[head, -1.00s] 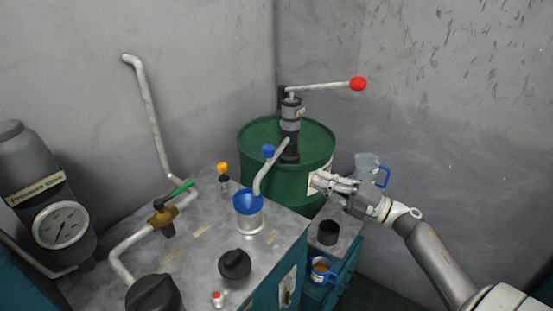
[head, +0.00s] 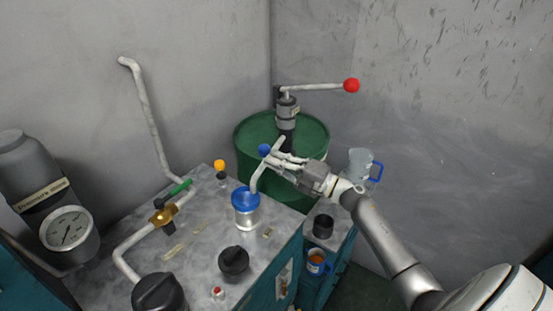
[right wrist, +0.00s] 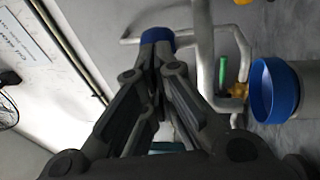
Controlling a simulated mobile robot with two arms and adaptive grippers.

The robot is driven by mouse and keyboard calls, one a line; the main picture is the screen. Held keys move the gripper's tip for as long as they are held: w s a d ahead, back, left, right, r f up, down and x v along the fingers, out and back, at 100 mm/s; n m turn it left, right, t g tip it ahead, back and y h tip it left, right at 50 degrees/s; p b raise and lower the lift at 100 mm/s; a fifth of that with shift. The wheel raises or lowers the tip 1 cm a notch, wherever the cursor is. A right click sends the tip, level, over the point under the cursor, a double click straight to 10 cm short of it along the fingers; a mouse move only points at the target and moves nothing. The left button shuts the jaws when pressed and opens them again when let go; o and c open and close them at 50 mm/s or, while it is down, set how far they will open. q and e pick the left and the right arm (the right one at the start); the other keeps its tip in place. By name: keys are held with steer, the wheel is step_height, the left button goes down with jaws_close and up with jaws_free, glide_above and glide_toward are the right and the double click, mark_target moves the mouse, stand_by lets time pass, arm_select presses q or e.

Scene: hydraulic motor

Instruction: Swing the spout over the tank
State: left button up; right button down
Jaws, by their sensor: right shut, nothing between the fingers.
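The spout is a grey bent pipe (head: 257,178) with a blue knob (head: 264,150). It runs from beside the pump down toward the blue-rimmed tank (head: 246,213) on the bench; I cannot tell whether its end is over the opening. My right gripper (head: 271,158) is shut and empty, its fingertips at the blue knob. In the right wrist view the knob (right wrist: 158,38) shows just past the closed fingertips (right wrist: 157,62); I cannot tell whether they touch. The tank's blue rim (right wrist: 275,90) lies to the right there. My left gripper is not in view.
A green drum (head: 315,140) with a pump and red-knobbed lever (head: 351,86) stands behind my gripper. A clear jug (head: 360,164) is right of it. A yellow knob (head: 219,165), a green-handled valve (head: 162,216) and a black knob (head: 233,261) are on the bench.

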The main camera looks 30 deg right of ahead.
steer(key=shift+w+a+r, duration=0.1)
steer(key=shift+w+a, duration=0.65)
steer(key=shift+a, duration=0.1)
